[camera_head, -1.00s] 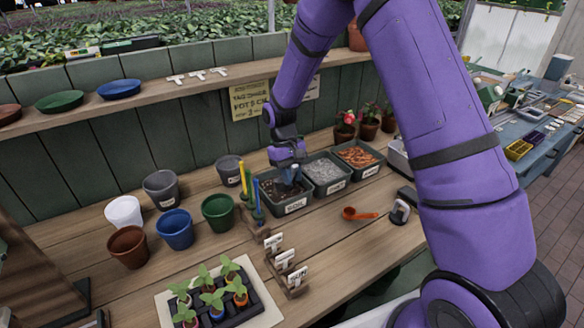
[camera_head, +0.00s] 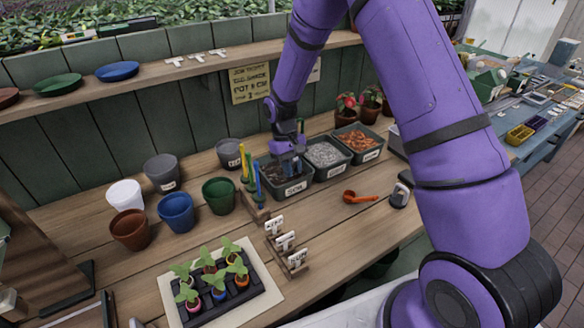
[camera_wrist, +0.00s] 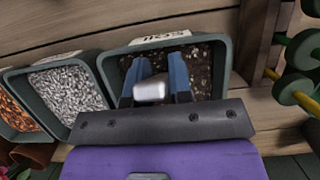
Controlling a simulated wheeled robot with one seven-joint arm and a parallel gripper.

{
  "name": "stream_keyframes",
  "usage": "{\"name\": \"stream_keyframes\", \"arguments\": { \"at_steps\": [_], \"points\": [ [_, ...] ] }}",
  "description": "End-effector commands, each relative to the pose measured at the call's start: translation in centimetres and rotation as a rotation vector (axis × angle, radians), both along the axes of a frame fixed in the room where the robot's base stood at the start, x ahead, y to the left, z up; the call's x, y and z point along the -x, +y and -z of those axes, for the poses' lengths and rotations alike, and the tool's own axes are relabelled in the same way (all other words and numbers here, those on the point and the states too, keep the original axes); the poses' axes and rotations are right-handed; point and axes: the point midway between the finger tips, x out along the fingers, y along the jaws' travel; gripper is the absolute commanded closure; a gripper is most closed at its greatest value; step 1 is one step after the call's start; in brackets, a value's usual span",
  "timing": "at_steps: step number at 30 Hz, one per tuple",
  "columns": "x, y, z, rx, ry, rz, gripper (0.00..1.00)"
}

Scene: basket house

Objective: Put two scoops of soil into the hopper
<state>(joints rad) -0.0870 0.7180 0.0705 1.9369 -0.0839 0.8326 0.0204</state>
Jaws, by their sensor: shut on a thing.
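A dark green bin of dark brown soil (camera_head: 267,176) stands on the bench, left of two similar bins. It also shows in the wrist view (camera_wrist: 211,58). My gripper (camera_head: 289,164) points down into this bin. In the wrist view its two blue fingers (camera_wrist: 161,72) are shut on a pale grey piece (camera_wrist: 150,91), with the soil behind them. The rest of that piece is hidden, so I cannot tell if it is a scoop or whether it carries soil. An orange scoop-like tool (camera_head: 359,197) lies on the bench. I cannot identify the hopper.
Bins of grey gravel (camera_head: 325,155) and orange-brown chips (camera_head: 358,138) stand to the right. A rack of coloured tools (camera_head: 252,190) stands close left of the soil bin. Several pots, a seedling tray (camera_head: 220,300) and a label holder (camera_head: 287,243) occupy the left and front.

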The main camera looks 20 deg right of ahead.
Motion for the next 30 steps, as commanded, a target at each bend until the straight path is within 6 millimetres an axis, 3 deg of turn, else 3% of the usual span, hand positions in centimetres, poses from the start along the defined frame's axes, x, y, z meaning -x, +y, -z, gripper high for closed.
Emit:
{"name": "stream_keyframes", "arguments": {
  "at_steps": [11,30],
  "points": [
    [0.0,0.0,-0.4,-0.001,-0.007,0.0,1.0],
    [0.5,-0.1,-5.5,-0.016,-0.082,0.0,1.0]
  ]
}}
